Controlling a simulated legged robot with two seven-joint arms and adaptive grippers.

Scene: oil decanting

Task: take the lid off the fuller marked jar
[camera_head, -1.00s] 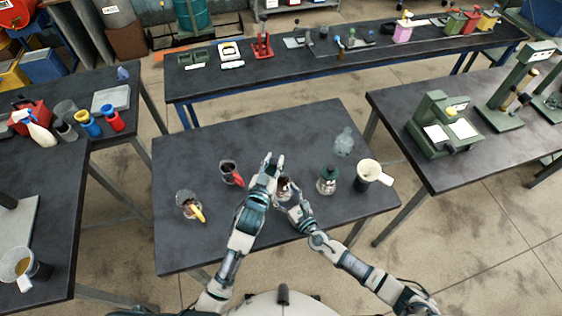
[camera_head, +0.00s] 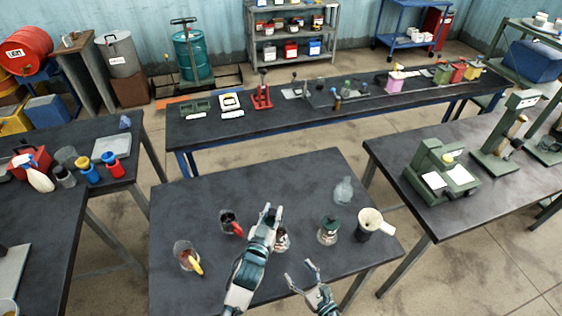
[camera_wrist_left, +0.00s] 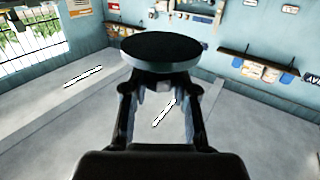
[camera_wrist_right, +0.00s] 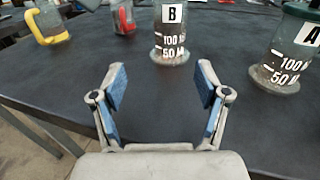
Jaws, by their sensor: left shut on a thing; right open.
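My left gripper (camera_head: 267,214) is shut on a dark round lid (camera_wrist_left: 160,46), seen at its fingertips in the left wrist view. In the head view this gripper is over or beside the marked jar B (camera_head: 284,243) and partly hides it. Jar B also shows in the right wrist view (camera_wrist_right: 170,38), its top cut off by the frame. Marked jar A (camera_head: 327,235) stands to its right with a dark green lid on; it also shows in the right wrist view (camera_wrist_right: 290,55). My right gripper (camera_head: 302,272) is open and empty, apart from both jars. The fill levels are hard to tell.
Left of jar B stand a jar with a red handle (camera_head: 231,224) and one with a yellow handle (camera_head: 187,257). A cream jug (camera_head: 370,222) and a clear flask (camera_head: 343,190) stand at the right. The table's (camera_head: 200,205) back left is clear.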

